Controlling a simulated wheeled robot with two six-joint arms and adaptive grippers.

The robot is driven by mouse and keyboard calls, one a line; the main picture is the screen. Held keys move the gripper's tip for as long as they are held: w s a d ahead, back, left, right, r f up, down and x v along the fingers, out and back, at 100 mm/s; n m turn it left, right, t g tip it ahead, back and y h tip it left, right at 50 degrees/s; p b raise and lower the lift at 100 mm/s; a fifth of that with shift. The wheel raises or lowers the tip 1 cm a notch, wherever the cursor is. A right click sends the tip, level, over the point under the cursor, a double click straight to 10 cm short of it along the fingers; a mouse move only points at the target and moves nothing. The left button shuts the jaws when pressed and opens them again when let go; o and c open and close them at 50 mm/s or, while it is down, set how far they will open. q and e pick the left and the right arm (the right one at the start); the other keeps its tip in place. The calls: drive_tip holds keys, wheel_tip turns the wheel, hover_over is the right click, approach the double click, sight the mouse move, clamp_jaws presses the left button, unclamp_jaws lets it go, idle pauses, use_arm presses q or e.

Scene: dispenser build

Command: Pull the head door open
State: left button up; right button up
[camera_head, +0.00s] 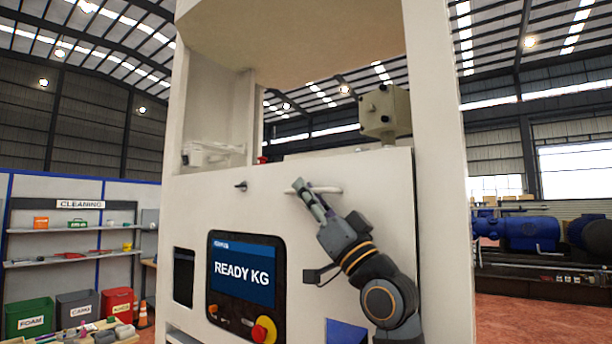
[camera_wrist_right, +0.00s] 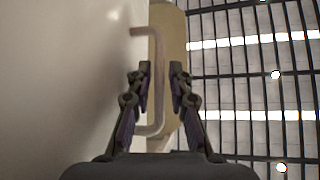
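The head door (camera_head: 375,180) is the white front panel of the large dispenser. It looks flush, with no gap showing. A pale bar handle (camera_head: 328,190) sits on it; in the right wrist view it is a bracket-shaped handle (camera_wrist_right: 158,80) standing off the white door face (camera_wrist_right: 70,75). My right gripper (camera_head: 299,187) is at the handle's left part in the head view. In the right wrist view my right gripper (camera_wrist_right: 160,70) is open, with the handle's long bar showing between its fingers. I cannot tell whether they touch it. My left gripper is out of view.
A screen panel reading READY KG (camera_head: 244,275) and a red-yellow stop button (camera_head: 264,331) are below left of the handle. A small black knob (camera_head: 241,185) sticks out left of my gripper. A beige box (camera_head: 384,112) stands above the panel's top edge.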

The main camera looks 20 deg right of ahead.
drive_tip(key=shift+w+a+r, duration=0.1)
drive_tip(key=shift+w+r, duration=0.1)
drive_tip(key=shift+r, duration=0.2)
drive_tip(key=shift+w, duration=0.15)
drive_tip(key=shift+f, duration=0.1)
drive_tip(key=shift+c, duration=0.4)
clamp_jaws()
drive_tip(key=shift+a, duration=0.1)
